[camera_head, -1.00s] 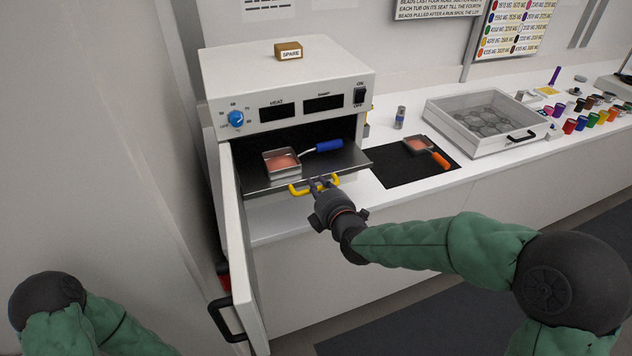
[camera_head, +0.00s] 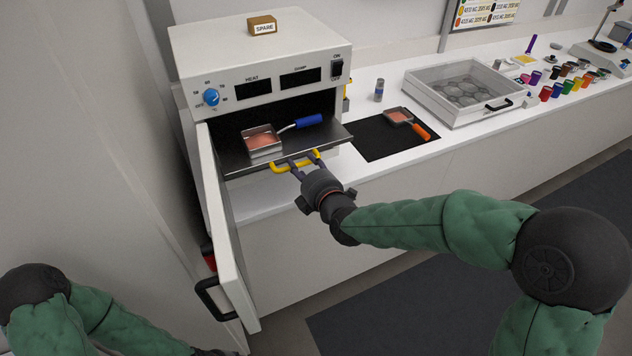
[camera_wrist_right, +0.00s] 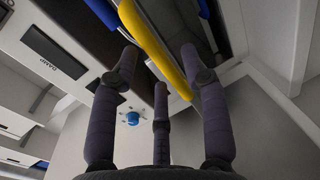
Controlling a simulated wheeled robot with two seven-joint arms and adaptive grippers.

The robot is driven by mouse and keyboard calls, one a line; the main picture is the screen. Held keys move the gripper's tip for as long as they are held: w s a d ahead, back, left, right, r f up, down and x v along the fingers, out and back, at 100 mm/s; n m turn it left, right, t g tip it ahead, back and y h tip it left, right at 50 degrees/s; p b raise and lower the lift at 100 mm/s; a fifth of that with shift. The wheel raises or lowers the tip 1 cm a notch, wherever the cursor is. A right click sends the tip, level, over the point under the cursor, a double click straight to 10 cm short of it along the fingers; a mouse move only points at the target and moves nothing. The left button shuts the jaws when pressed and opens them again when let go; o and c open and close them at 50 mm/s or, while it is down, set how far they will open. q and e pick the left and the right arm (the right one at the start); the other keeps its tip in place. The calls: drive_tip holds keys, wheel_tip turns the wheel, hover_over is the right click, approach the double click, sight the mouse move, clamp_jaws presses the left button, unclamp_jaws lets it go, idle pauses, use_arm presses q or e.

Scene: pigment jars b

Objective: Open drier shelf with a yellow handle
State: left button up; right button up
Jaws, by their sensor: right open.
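The drier (camera_head: 265,50) is a white box with its door (camera_head: 225,235) swung open to the left. Its dark shelf (camera_head: 318,138) sticks out of the front, bearing a small tray of pinkish material (camera_head: 263,141) and a blue-handled tool (camera_head: 309,121). The yellow handle (camera_head: 294,164) is on the shelf's front edge. My right gripper (camera_head: 298,171) is at the handle, its fingers spread. In the right wrist view the yellow handle (camera_wrist_right: 155,45) lies near the open fingertips; contact is unclear. My left arm shows at lower left, its fingers out of frame.
A SPARE block (camera_head: 262,25) sits on the drier. The floor in front is clear.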

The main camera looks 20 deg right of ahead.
drive_tip(key=s+r, duration=0.1)
drive_tip(key=s, duration=0.8)
drive_tip(key=shift+s+r, duration=0.15)
drive_tip(key=shift+r, duration=0.25)
drive_tip(key=shift+d+f, duration=0.1)
drive_tip(key=s+a+f+m+g+y, duration=0.1)
drive_tip(key=a+f+m+g, duration=0.2)
drive_tip(key=f, duration=0.6)
drive_tip(key=a+f+m+g, duration=0.1)
drive_tip(key=f+m+g, duration=0.25)
drive_tip(key=f, duration=0.55)
drive_tip(key=s+a+f+m+g+y, duration=0.15)
drive_tip(key=f+m, duration=0.25)
drive_tip(key=f, duration=0.5)
drive_tip(key=s+a+f+m+g, duration=0.3)
drive_tip(key=s+f+m, duration=0.2)
drive_tip(key=s+f, duration=0.2)
drive_tip(key=s+a+f+m+g, duration=0.3)
drive_tip(key=s+f, duration=0.4)
drive_tip(key=f, duration=0.4)
drive_tip(key=shift+m+g+y, duration=0.45)
drive_tip(key=shift+m+g, duration=0.25)
drive_tip(key=shift+m, duration=0.45)
